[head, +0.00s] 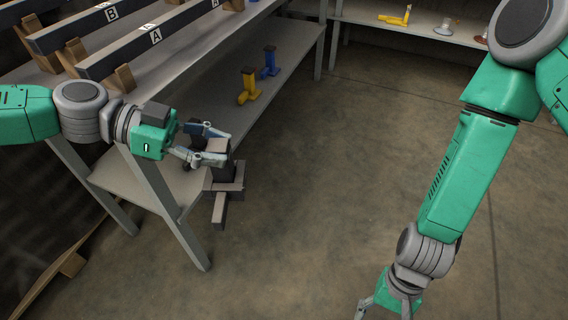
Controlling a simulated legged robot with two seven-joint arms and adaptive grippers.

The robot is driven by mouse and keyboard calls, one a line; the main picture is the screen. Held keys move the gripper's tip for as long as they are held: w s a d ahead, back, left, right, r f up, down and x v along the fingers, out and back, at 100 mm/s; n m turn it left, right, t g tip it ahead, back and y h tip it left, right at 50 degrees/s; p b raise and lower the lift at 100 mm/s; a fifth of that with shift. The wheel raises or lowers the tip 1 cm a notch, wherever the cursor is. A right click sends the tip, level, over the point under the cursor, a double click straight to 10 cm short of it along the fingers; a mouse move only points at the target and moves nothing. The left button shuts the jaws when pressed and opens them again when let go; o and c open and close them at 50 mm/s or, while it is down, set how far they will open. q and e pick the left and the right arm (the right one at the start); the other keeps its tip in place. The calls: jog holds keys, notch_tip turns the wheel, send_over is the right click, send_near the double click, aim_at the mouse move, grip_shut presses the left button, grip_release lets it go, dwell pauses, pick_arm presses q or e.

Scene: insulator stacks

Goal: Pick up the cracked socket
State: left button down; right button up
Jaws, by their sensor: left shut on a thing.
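My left gripper (214,145) is shut on a grey socket (224,183) beside the front end of the lower shelf. The socket is dark grey with a lighter top and a foot that sticks out low down. The fingers cover part of its upper end. No crack can be made out at this size. A yellow socket (247,88) and a blue socket (269,64) stand farther back on the lower shelf. My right gripper (385,306) is at the bottom edge, over the floor. Its fingers are spread, with the tips cut off.
The upper shelf holds dark beams (145,42) on wooden blocks, with A and B labels. The lower shelf (287,45) has bare room around the sockets. Another shelf (375,22) at the back holds a yellow piece (395,20) and small round items. The floor (330,180) between is clear.

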pick_arm(q)
jog(key=shift+r, duration=0.1)
pick_arm(e)
jog(key=w+a+r+m+y, duration=0.4)
jog(key=a, duration=0.4)
jog(key=m+t+y, duration=0.5)
jog(key=m+y, duration=0.3)
jog(key=y, duration=0.3)
send_near(233, 168)
jog(key=a, duration=1.2)
jog(key=shift+w+a+f, duration=0.15)
jog(key=shift+w+a, duration=0.1)
jog(key=shift+w, duration=0.15)
